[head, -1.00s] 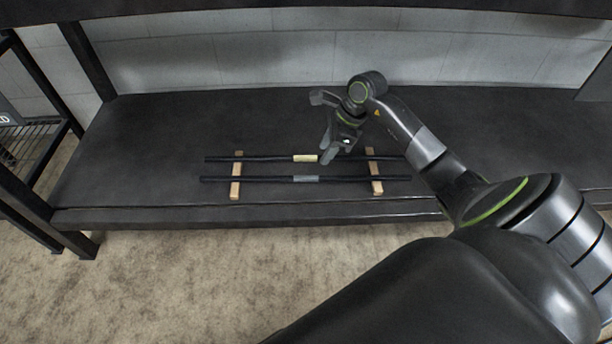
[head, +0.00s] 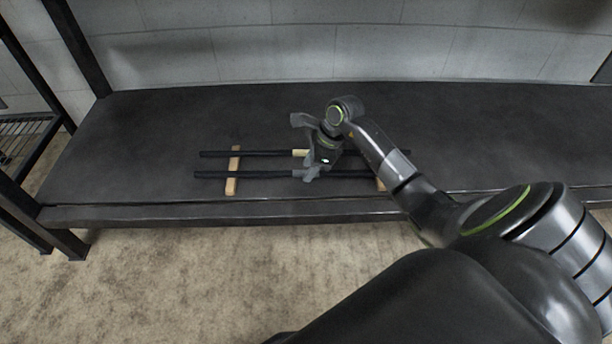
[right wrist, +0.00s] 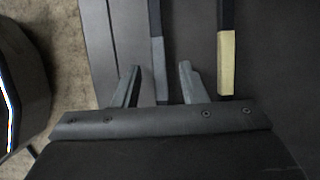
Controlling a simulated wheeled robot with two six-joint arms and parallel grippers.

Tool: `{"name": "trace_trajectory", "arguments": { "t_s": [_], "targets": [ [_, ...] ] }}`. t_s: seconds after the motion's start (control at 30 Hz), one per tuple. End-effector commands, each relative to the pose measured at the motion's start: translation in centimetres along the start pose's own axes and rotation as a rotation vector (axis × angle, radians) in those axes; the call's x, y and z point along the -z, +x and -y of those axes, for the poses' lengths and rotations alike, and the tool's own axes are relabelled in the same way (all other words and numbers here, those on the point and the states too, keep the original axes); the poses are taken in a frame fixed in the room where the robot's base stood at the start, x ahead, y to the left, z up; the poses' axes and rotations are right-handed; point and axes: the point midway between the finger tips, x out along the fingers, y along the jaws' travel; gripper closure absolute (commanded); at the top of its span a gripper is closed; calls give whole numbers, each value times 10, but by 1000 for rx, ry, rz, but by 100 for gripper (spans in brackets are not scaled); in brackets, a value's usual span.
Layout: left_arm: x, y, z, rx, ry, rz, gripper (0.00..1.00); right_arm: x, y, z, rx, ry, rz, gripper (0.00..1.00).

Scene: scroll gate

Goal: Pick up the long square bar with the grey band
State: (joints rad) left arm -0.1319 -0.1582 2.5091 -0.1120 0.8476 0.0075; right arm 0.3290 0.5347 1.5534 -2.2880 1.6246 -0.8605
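The dark bar with the grey band (head: 240,174) lies on two wooden supports, nearer the shelf's front edge. Its grey band (right wrist: 160,80) shows in the right wrist view between the two fingers. A second dark bar (head: 250,154), with a pale yellow band (right wrist: 226,62), lies parallel behind it, outside the fingers. My right gripper (head: 312,176) is at the middle of the bars, over the grey band. Its fingers (right wrist: 158,86) are open on either side of the grey-banded bar, with gaps visible on both sides. My left gripper is not in view.
The wooden supports (head: 233,170) lie crosswise under the bars; the right one is mostly hidden by my arm. The dark shelf (head: 130,140) is clear on the left. A block wall (head: 260,55) stands behind, and a dark post (head: 75,45) rises at the left.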

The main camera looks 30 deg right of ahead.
Motion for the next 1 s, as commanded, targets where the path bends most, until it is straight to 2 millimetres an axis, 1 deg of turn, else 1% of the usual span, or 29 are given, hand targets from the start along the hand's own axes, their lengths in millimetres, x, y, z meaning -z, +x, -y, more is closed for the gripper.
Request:
{"name": "trace_trajectory", "arguments": {
  "t_s": [0.1, 0.37, 0.6, 0.67, 1.0],
  "targets": [
    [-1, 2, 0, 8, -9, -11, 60, 0, 3, 0, 0, 0, 0, 62],
    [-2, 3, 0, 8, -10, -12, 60, 0, 3, 0, 0, 0, 0, 62],
    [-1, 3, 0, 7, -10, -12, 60, 0, 3, 0, 0, 0, 0, 93],
    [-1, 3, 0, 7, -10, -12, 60, 0, 3, 0, 0, 0, 0, 100],
    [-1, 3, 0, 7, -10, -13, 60, 0, 3, 0, 0, 0, 0, 100]
  ]
}}
